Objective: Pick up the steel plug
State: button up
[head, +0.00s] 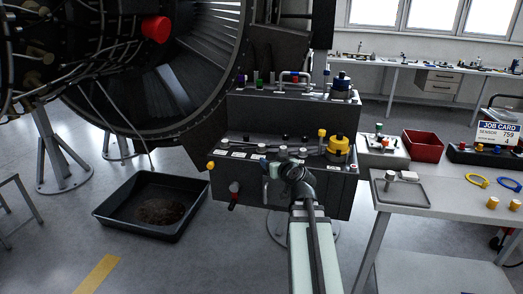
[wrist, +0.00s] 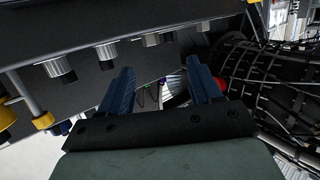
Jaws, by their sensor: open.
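Several short grey metal plugs (wrist: 106,51) line the edge of a dark panel in the wrist view. I cannot tell which of them, if any, is the steel plug. In the head view similar small grey and white-topped fittings (head: 262,148) sit on the lower step of the dark bench unit. My gripper (wrist: 162,82) is open, with two blue fingers and nothing visible between them. In the head view my gripper (head: 275,172) is at the front edge of that unit, partly hidden by my arm.
The dark unit (head: 240,188) carries yellow and red-capped fittings. The engine (head: 200,70) rises behind left; a black drip tray (head: 190,222) lies on the floor. At right, a table holds a grey tray (head: 412,200) with a small cylinder, a red bin (head: 424,146) and rings.

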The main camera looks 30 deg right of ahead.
send_near(263, 147)
jog(key=shift+h, duration=0.3)
jog(key=w, duration=0.2)
jog(key=w+f, duration=0.1)
jog(key=w, duration=0.1)
jog(key=shift+w+a+f, duration=0.1)
jog(key=shift+a+f, duration=0.05)
jog(key=shift+f, duration=0.05)
jog(key=shift+d+x, duration=0.2)
jog(key=shift+x, duration=1.1)
jog(key=shift+d+x, duration=0.15)
jog(key=shift+x, duration=1.15)
jog(key=shift+r, duration=0.1)
jog(key=shift+c, duration=0.4)
jog(key=c, duration=1.1)
jog(key=shift+r, duration=0.15)
notch_tip(263, 147, up, 10)
